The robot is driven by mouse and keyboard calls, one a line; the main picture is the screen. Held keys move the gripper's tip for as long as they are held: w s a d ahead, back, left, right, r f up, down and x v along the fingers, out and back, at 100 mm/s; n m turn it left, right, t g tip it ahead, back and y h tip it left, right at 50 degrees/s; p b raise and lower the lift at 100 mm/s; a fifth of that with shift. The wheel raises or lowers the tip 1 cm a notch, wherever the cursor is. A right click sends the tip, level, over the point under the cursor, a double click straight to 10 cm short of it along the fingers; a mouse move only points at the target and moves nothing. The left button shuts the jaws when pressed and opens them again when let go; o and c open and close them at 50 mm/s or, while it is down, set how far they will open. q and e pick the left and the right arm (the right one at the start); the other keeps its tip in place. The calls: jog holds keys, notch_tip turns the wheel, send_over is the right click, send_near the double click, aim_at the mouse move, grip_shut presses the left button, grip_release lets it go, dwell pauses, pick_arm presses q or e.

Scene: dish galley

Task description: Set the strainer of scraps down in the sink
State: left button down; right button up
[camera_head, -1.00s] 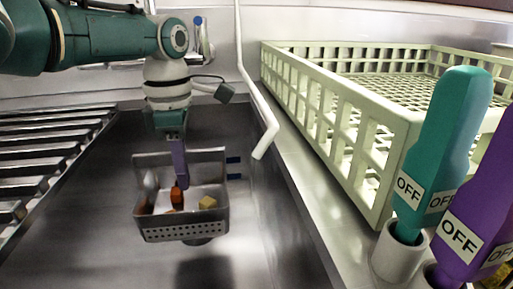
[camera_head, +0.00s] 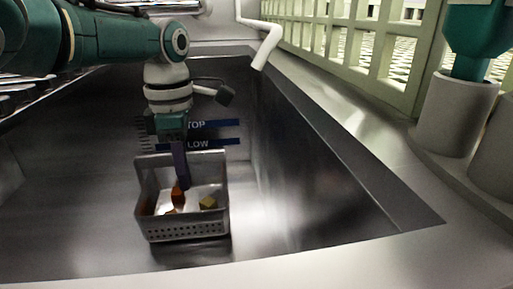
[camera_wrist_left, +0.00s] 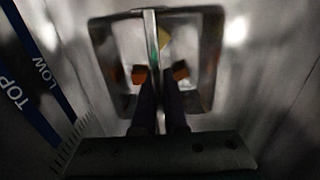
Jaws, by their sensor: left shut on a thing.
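The strainer (camera_head: 183,231) is a grey metal basket with a perforated front and a raised back wall. It hangs or stands upright inside the deep steel sink (camera_head: 320,215); I cannot tell whether its base touches the floor. A yellowish scrap (camera_head: 208,203) and a small orange one (camera_head: 170,212) lie in it. My left gripper (camera_head: 179,192) reaches down into the strainer from above. My right gripper is not seen.
Blue TOP and LOW marks (camera_head: 205,144) are on the sink's far wall behind the strainer. A white spout (camera_head: 266,50) hangs over the back right rim. A pale green rack (camera_head: 345,50) and grey holders (camera_head: 455,115) stand to the right. Sink floor around the strainer looks clear.

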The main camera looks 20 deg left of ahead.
pick_arm(q)
jog(key=c, duration=0.9)
grip_release()
